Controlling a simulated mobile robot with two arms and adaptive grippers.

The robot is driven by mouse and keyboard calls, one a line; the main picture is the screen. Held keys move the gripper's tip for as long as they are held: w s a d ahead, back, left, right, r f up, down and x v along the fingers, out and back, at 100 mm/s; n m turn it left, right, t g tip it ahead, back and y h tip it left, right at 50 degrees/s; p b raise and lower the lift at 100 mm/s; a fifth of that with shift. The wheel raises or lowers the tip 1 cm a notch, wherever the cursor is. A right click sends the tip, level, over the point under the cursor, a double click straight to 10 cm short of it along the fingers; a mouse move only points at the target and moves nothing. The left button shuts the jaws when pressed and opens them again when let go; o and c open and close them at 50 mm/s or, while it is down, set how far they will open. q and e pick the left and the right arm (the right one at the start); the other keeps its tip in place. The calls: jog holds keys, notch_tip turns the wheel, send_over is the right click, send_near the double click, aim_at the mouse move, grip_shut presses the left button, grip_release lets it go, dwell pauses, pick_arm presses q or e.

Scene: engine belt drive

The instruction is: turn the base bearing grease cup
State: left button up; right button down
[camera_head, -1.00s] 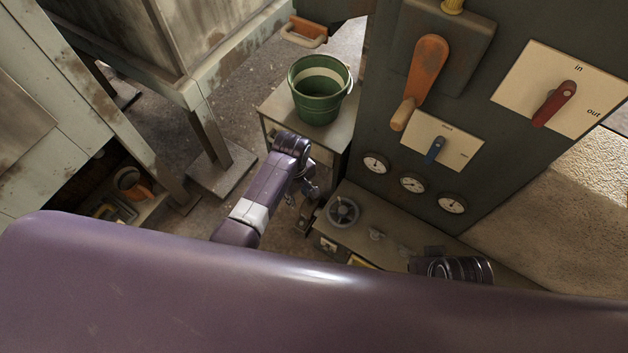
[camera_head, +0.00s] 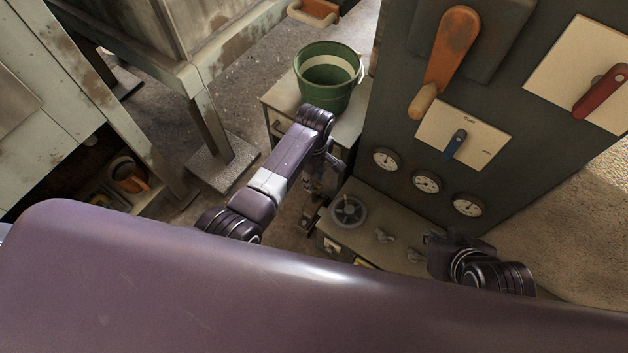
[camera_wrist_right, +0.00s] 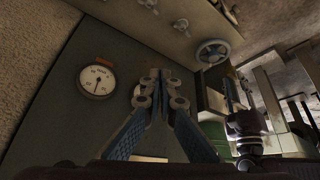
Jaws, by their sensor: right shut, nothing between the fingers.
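Small metal fittings with cross handles stand on the low base ledge: one (camera_head: 384,236) behind, another (camera_head: 413,255) nearer my right gripper. Similar fittings show at the top of the right wrist view (camera_wrist_right: 180,25). I cannot tell for sure which is the base bearing grease cup. My right gripper (camera_head: 432,238) is above the ledge, just right of the nearer fitting. In the right wrist view its blue fingers (camera_wrist_right: 161,85) are shut and empty, apart from the fittings. My left gripper (camera_head: 316,184) hangs left of the handwheel; its fingers are too small to read.
A grey handwheel (camera_head: 348,211) sits on the ledge's left end. The dark panel (camera_head: 400,120) carries gauges (camera_head: 426,182), an orange lever (camera_head: 447,60), a blue switch (camera_head: 455,144) and a red switch (camera_head: 601,91). A green bucket (camera_head: 327,80) stands on a side stand.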

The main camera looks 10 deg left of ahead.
pick_arm(q)
jog(key=shift+f, duration=0.45)
pick_arm(e)
jog(key=shift+w+a+r+t, duration=0.2)
jog(key=shift+w+r+t, duration=0.05)
jog(key=shift+w, duration=0.3)
jog(key=shift+w+a+r+t, duration=0.2)
jog(key=shift+w+r+t, duration=0.05)
jog(key=shift+w, duration=0.3)
pick_arm(q)
jog(key=shift+c, duration=0.6)
grip_shut()
